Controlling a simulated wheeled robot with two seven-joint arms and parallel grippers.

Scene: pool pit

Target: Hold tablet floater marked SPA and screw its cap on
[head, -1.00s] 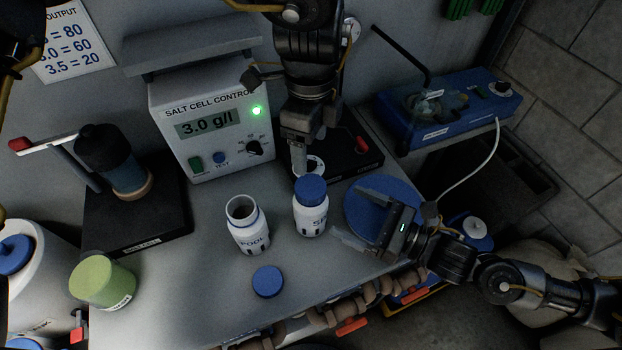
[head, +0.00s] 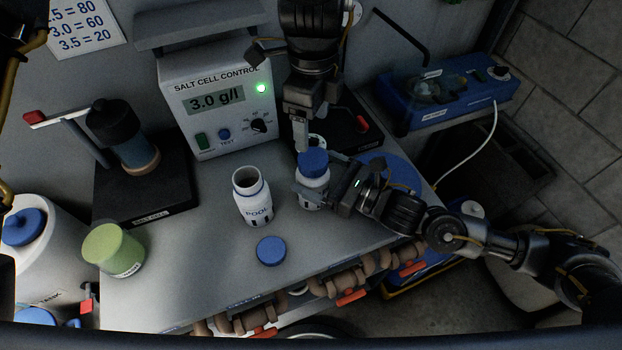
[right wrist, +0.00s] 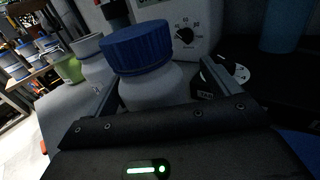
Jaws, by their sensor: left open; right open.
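The SPA floater (head: 312,172), a white bottle, stands upright on the bench with a blue cap (head: 313,160) on its top; I cannot tell how tight the cap is. My right gripper (head: 312,190) is open, with its fingers on either side of the bottle's body, and hides its lettering. In the right wrist view the bottle (right wrist: 155,88) and its blue cap (right wrist: 137,45) show between the fingers, with a gap at the right finger. My left gripper (head: 301,138) reaches down from the top, open and empty, just behind the cap.
An open white POOL bottle (head: 253,205) stands to the left, with a loose blue cap (head: 271,250) in front. The salt cell control box (head: 215,110) is behind. A green-lidded tub (head: 113,250) is at left. A blue disc (head: 392,172) lies at right.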

